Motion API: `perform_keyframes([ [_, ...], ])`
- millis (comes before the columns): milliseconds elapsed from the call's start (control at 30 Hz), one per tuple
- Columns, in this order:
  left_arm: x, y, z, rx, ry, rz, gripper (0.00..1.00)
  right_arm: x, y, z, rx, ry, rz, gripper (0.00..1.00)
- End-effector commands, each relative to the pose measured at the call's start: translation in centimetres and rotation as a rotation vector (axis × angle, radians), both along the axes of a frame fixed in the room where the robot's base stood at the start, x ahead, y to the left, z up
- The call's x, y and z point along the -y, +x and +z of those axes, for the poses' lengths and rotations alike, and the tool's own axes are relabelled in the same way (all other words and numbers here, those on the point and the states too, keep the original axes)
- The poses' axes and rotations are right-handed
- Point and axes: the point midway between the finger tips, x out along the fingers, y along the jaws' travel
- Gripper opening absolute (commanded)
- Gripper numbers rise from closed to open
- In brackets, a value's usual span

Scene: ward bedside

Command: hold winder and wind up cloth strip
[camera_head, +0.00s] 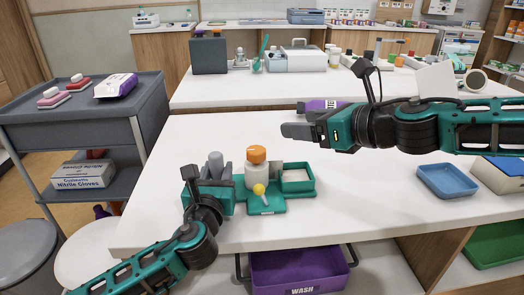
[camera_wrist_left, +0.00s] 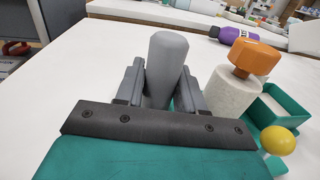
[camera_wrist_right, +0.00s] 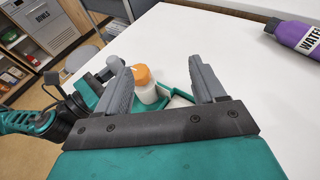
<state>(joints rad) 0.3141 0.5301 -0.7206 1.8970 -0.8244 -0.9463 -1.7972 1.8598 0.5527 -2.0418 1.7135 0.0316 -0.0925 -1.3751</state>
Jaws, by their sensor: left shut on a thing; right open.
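The winder has a teal base (camera_head: 267,207), an upright grey handle (camera_head: 215,160), a white roll (camera_head: 253,177) with an orange top (camera_head: 256,154), and a yellow ball knob (camera_head: 259,189). A small teal open box (camera_head: 297,175) adjoins it at the right. My left gripper (camera_wrist_left: 165,95) is shut on the grey handle, with a finger on each side. My right gripper (camera_head: 290,131) is open and empty, above and beyond the winder. In the right wrist view, the orange top (camera_wrist_right: 141,75) shows between its fingers. The cloth strip cannot be told apart from the white roll.
A purple bottle (camera_wrist_right: 300,38) lies behind the winder, partly hidden by my right gripper in the head view. A blue tray (camera_head: 447,181) sits at the right. A purple wash bin (camera_head: 298,272) is below the front edge. The white table is clear left of the winder.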

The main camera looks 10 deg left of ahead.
Motion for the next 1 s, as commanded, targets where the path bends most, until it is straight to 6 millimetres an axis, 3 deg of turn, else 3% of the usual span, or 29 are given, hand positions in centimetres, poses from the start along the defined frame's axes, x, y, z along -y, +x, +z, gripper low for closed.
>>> perform_keyframes([
  [100, 0.0, 0.0, 0.0, 0.000, 0.001, 0.000, 0.00, 1.1, -2.8, -1.7, -0.028, -0.035, 0.098, 0.69],
  [267, 0.0, 0.0, 0.0, 0.000, 0.001, 0.000, 0.00, 1.2, -4.4, -2.9, -0.048, -0.055, 0.156, 0.69],
  [467, 0.0, 0.0, 0.0, 0.000, 0.001, -0.001, 0.00, -1.1, -3.5, -4.0, -0.051, -0.057, 0.162, 0.69],
  [800, 0.0, 0.0, 0.0, 0.001, 0.001, 0.000, 0.00, -6.7, -0.8, -6.5, -0.049, -0.055, 0.160, 0.69],
  [1000, 0.0, 0.0, 0.0, 0.000, 0.001, 0.000, 0.00, -8.3, 0.0, -7.2, -0.048, -0.055, 0.158, 0.69],
])
